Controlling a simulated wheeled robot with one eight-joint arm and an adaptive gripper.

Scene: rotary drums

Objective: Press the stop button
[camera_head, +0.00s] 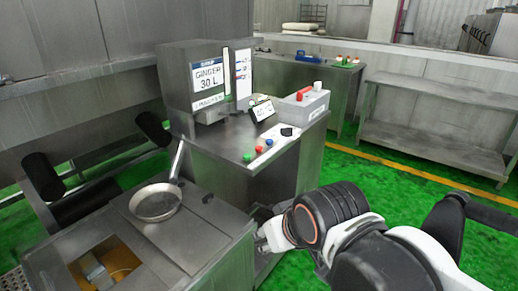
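A row of small controls sits along the front edge of the steel cabinet top (222,145). From left to right they are a green button (247,157), a red button (259,149), a blue button (269,141) and a black knob (286,131). No label on the buttons is readable, so I cannot tell which is marked stop. My gripper (264,240) is low in front of the cabinet, below the buttons and apart from them. It is small and partly hidden behind my wrist, and its fingers do not show clearly.
A pan (156,201) with a raised handle sits on the lower steel unit (205,235) at left. Green floor is open at right, before a steel shelf (435,95).

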